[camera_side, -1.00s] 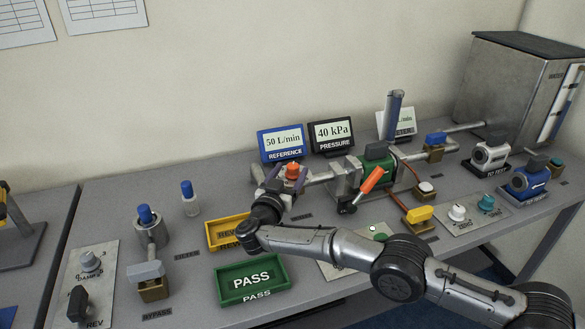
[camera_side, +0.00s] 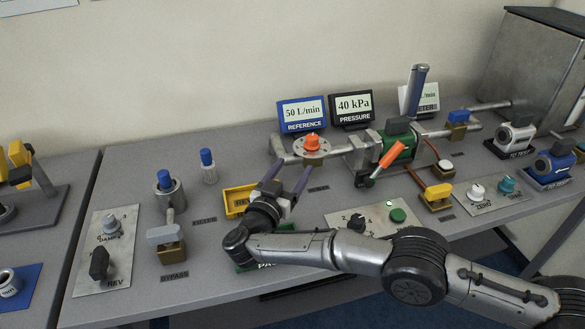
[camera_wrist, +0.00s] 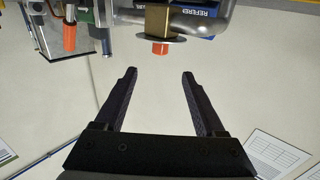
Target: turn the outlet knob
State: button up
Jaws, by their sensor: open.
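An orange knob (camera_side: 312,142) sits on a round metal flange (camera_side: 325,149) on the pipe, left of the green unit. I take it for the outlet knob, but the label below is too small to read. My gripper (camera_side: 293,160) is open and empty, in front of and left of the knob, its dark fingers pointing toward the pipe. In the wrist view the orange knob (camera_wrist: 160,48) shows beyond the fingertips, roughly centred between them and apart from them. The gripper (camera_wrist: 158,74) holds nothing there.
An orange lever (camera_side: 393,153) stands right of the knob by the green unit (camera_side: 398,142). The blue REFERENCE display (camera_side: 302,114) and black PRESSURE display (camera_side: 351,107) stand behind. A yellow tray (camera_side: 238,197) lies left of my gripper. My arm partly covers a green tray (camera_side: 245,264).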

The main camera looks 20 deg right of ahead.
aim_at(303, 141)
jog(key=w+d+r+n+t+y, duration=0.2)
jog(key=d+n+y, duration=0.1)
jog(key=y, duration=0.2)
jog(key=w+d+r+n+t+y, duration=0.2)
jog(key=w+d+n+y, duration=0.1)
jog(key=d+n+y, duration=0.1)
jog(key=w+d+r+n+t+y, duration=0.2)
jog(key=d+n+y, duration=0.2)
jog(key=y, duration=0.2)
jog(key=shift+w+d, duration=0.25)
jog(key=shift+w, duration=0.1)
jog(key=s+d+f+n+g+y, duration=0.2)
jog(key=s+f+g+y, duration=0.2)
jog(key=s+f+y, duration=0.15)
jog(key=shift+h, duration=0.35)
jog(key=x, duration=1.3)
jog(key=shift+w+a+f, duration=0.1)
jog(key=shift+a+f, duration=0.05)
jog(key=shift+f, duration=0.1)
jog(key=shift+c, duration=0.4)
grip_shut()
